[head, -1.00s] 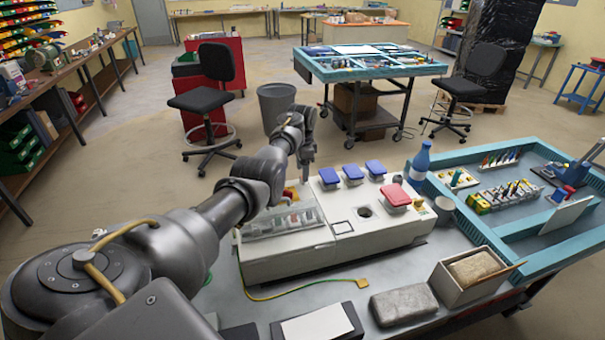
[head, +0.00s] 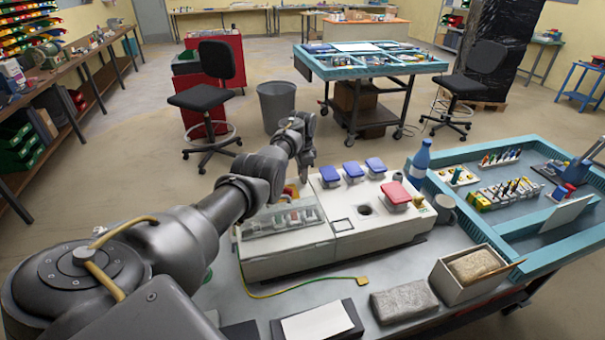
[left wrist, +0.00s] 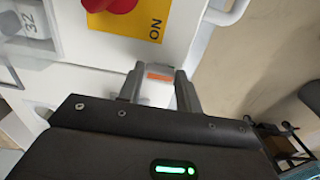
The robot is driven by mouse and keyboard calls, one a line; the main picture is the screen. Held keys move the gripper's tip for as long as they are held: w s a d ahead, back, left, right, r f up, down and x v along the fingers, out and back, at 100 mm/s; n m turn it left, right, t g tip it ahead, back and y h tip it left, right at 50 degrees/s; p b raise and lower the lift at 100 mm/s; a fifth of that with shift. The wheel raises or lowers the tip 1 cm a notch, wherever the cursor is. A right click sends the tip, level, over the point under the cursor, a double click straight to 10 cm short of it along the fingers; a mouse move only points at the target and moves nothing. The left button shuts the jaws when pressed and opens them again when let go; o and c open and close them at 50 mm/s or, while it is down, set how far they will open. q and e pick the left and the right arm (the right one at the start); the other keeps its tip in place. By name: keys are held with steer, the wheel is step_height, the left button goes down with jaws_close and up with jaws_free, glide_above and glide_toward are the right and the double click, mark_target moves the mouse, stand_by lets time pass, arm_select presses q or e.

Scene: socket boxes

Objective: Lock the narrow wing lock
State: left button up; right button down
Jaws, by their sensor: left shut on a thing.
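The white socket box (head: 290,262) stands on the bench, with blue socket lids (head: 353,170) and one red lid (head: 395,192) on top. My left gripper (head: 303,176) reaches down at the box's far edge, left of the blue lids. In the left wrist view, my left gripper (left wrist: 162,82) is shut on a small part at the box's edge, which I take to be the narrow wing lock (left wrist: 160,76). Only an orange strip and some pale surface show between the fingers. A red knob (left wrist: 110,4) on a yellow ON plate (left wrist: 143,22) sits close by. My right gripper is not seen.
A clear cover (head: 285,220) lies over the box's left part. A blue bottle (head: 421,160) and a grey cup (head: 444,207) stand right of the box. A tray with a brown block (head: 474,265) and a grey block (head: 403,302) lie in front. A yellow-green cable (head: 310,284) runs along the bench.

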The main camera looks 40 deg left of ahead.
arm_select(q)
steer(key=shift+n, duration=0.3)
steer(key=n+p, duration=0.1)
steer(key=n, duration=0.2)
steer(key=shift+n, duration=0.3)
steer(key=n, duration=0.4)
steer(key=shift+n, duration=0.3)
steer(key=n, duration=0.4)
steer(key=shift+n+b, duration=0.35)
steer(key=shift+n, duration=2.15)
steer(key=o, duration=1)
